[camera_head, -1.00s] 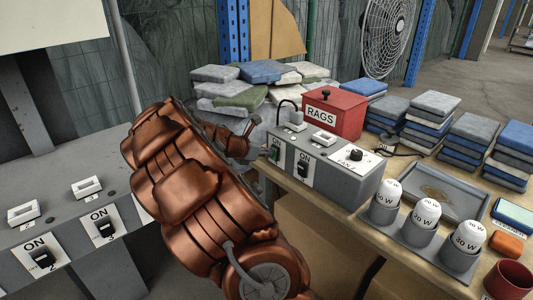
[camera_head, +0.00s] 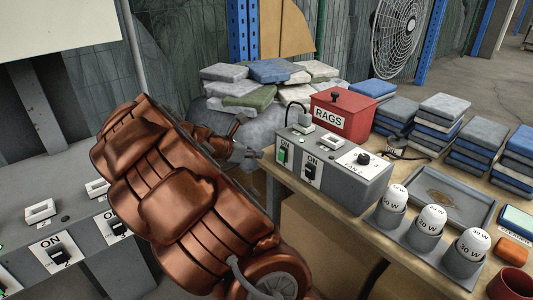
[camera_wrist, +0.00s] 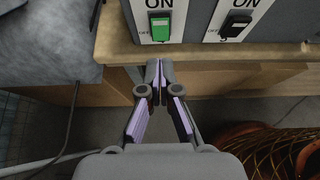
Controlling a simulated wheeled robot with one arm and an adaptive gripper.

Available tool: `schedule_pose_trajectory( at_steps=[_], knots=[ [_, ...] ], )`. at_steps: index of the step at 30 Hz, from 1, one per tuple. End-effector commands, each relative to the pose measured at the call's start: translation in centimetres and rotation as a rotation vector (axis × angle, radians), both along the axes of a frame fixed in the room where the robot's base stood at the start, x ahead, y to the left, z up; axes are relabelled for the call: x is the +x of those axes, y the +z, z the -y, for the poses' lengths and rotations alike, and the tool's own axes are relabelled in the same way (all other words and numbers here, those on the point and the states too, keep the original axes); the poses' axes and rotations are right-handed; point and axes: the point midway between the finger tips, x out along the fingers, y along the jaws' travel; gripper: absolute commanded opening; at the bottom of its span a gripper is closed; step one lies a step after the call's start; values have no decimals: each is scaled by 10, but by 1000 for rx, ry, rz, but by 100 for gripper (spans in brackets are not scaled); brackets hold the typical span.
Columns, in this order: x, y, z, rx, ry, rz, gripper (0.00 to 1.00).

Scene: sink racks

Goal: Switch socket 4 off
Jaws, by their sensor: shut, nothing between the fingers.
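A grey socket box (camera_head: 345,184) stands on the wooden bench, with two ON rocker switches on its front. The left switch (camera_head: 283,154) shows green; it also shows in the wrist view (camera_wrist: 160,28), lit green on its white plate. The right switch (camera_head: 310,173) is black, and it also shows in the wrist view (camera_wrist: 236,25). I cannot read the socket numbers on these plates. My gripper (camera_wrist: 158,66) is shut and empty, just below and in front of the green switch, apart from it. In the head view my arm partly hides the gripper.
A second grey box with black switches (camera_head: 60,255) is at left. A red rags box (camera_head: 341,113) stands behind the socket box. A bulb holder (camera_head: 424,242) and a tray are to the right. The bench edge (camera_wrist: 115,53) lies close to my fingertips.

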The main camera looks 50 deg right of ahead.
Motion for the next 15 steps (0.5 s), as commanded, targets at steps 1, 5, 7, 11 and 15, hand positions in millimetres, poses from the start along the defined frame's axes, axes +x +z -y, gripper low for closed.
schedule_pose_trajectory(
  at_steps=[1, 5, 7, 11, 15],
  knots=[
    [3, 7, -8, -1, 5, 3, 0],
    [5, 19, -22, -1, 1, 3, 0],
    [6, 23, -28, -1, 1, 3, 0],
    [8, 27, -35, 0, 1, 3, 0],
    [8, 29, -37, 1, -1, 1, 0]
  ],
)
